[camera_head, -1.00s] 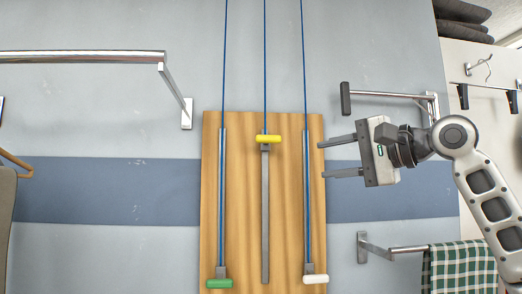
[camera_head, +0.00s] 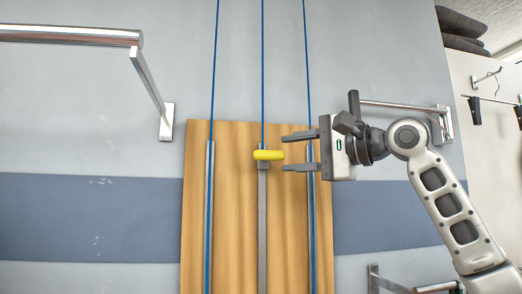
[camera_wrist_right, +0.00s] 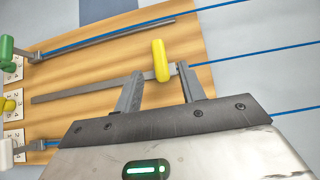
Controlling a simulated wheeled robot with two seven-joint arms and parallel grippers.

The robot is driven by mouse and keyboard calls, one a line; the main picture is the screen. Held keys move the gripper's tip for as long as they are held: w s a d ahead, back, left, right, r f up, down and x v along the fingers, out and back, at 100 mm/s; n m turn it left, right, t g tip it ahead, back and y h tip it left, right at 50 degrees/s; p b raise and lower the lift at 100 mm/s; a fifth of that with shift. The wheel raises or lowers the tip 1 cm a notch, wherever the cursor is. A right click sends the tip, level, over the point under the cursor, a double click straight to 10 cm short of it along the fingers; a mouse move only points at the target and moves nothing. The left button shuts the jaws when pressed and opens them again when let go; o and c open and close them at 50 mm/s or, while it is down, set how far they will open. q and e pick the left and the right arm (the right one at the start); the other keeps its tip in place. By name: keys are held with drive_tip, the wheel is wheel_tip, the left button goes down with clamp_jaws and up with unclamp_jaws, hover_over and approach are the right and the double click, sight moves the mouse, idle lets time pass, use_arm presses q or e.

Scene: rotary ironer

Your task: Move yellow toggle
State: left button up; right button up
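The yellow toggle (camera_head: 268,155) is a short horizontal handle near the top of the middle grey rail (camera_head: 262,225) on a wooden board. A blue cord runs up from it. My right gripper (camera_head: 284,152) is open, its two fingers pointing left, one above and one below the toggle's level, with the tips just short of its right end. In the right wrist view the toggle (camera_wrist_right: 160,61) stands just beyond and between the open fingertips (camera_wrist_right: 158,85). Nothing is between the fingers. My left gripper is not in view.
The wooden board (camera_head: 235,230) has a rail with a blue cord on either side. The wrist view shows a green toggle (camera_wrist_right: 6,52) and a white one (camera_wrist_right: 5,153) at the rails' far ends. Metal bars (camera_head: 70,35) project from the wall at left and right.

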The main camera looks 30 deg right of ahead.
sight(262, 157)
drive_tip(key=p+x, duration=0.2)
drive_tip(key=x, duration=0.5)
drive_tip(key=shift+w+a, duration=0.2)
drive_tip(key=shift+w, duration=0.15)
clamp_jaws()
drive_tip(key=shift+f, duration=0.15)
